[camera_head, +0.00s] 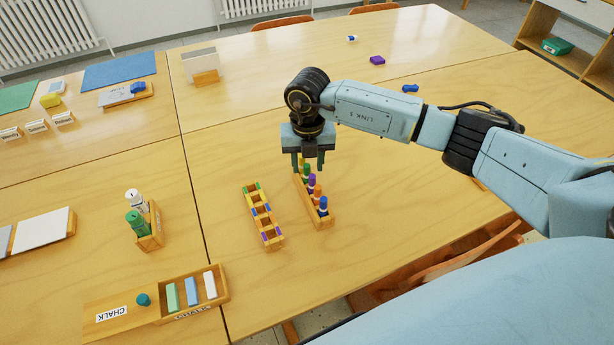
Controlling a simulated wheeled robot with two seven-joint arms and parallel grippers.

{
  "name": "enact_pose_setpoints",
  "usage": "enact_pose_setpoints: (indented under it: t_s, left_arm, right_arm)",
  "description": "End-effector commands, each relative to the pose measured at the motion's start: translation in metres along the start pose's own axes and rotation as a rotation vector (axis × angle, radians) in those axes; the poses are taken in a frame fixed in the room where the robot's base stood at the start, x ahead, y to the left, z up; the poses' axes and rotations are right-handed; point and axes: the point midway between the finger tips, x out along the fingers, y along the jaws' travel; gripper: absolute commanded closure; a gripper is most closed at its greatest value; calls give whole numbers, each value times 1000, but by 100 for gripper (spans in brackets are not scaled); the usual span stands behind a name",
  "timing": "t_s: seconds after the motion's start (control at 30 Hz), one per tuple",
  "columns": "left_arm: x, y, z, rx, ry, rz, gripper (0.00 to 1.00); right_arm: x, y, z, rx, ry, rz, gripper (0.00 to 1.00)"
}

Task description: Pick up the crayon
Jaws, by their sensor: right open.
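A row of upright crayons stands in a narrow wooden rack (327,221) near the middle of the table. From front to back I see a blue crayon (323,205), an orange crayon (317,192), a purple crayon (311,180) and a green crayon (306,170). My right gripper (308,164) points down over the back end of this rack, with its fingers apart. The fingers partly hide the back of the row, so I cannot tell whether they touch a crayon. My left gripper is not in view.
Left of the crayons lies a wooden rack with colour-marked slots (263,214), seemingly empty. A chalk tray (225,287) stands at the front left, and a holder with a green and a white bottle (155,230) behind it. The table right of the crayons is clear.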

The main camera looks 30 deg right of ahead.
Motion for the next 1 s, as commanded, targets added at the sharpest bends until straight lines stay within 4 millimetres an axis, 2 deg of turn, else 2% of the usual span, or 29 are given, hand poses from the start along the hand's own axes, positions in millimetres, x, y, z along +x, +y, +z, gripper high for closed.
enact_pose_setpoints:
  t_s: [0.1,0.2,0.5,0.8,1.0]
  left_arm:
    - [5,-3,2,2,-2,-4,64]
    - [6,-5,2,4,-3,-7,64]
    - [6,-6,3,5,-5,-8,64]
    - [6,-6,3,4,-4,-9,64]
    - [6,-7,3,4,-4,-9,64]
  right_arm:
    - [22,1,2,0,3,-2,59]
    - [32,1,2,0,2,0,59]
    - [36,1,3,-1,1,0,59]
    - [36,1,3,-1,1,0,99]
    - [36,1,3,-1,1,0,100]
